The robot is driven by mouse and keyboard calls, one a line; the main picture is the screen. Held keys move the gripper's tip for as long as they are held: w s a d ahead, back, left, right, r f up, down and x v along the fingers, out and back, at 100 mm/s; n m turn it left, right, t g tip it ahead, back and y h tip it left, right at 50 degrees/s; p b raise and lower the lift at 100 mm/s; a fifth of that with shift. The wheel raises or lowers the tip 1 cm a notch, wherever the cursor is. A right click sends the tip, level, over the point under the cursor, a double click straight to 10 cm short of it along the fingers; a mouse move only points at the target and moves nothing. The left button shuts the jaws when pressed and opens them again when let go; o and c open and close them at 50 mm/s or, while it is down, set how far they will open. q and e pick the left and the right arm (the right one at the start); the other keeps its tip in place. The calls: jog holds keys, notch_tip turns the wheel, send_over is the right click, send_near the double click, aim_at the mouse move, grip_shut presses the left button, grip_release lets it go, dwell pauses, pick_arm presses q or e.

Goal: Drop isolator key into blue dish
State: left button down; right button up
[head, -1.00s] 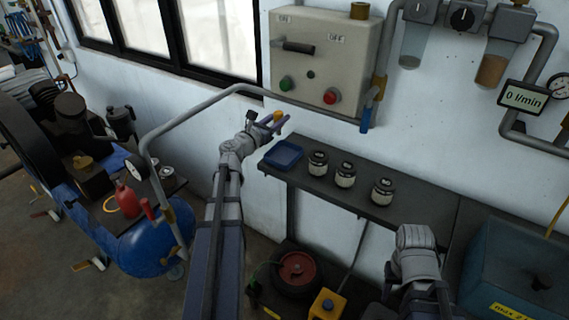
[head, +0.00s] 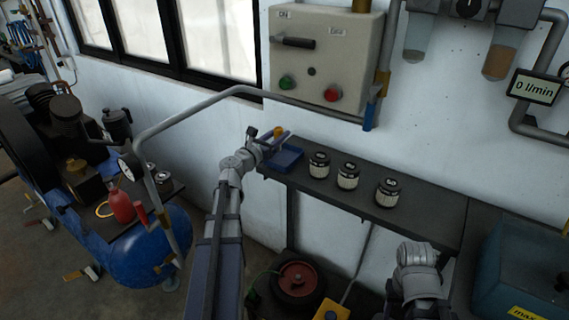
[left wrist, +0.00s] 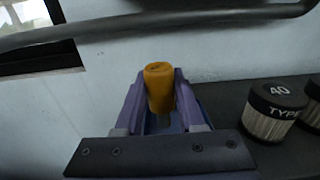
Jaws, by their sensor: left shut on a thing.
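The isolator key, an orange-yellow knob (head: 278,132), is held between the purple fingers of my left gripper (head: 276,140). In the left wrist view the key (left wrist: 159,88) stands upright between the fingers, its lower part partly hidden. The blue dish (head: 289,158) sits at the left end of the dark shelf. The gripper is at the dish's back left side in the head view, seemingly above it; the exact height is hard to tell. My right arm shows at the lower right, but its fingers are not visible.
Several black-lidded jars (head: 348,176) stand on the shelf (head: 425,215) right of the dish. A grey pipe rail (head: 300,104) runs along the wall above, under a switch box (head: 325,65). A blue tank (head: 150,245) stands at left.

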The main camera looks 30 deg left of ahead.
pick_arm(q)
jog(key=shift+r, duration=0.1)
jog(key=shift+c, duration=2.2)
grip_release()
jog(key=s, duration=0.7)
jog(key=shift+s+a, duration=0.35)
jog(key=shift+s, duration=0.05)
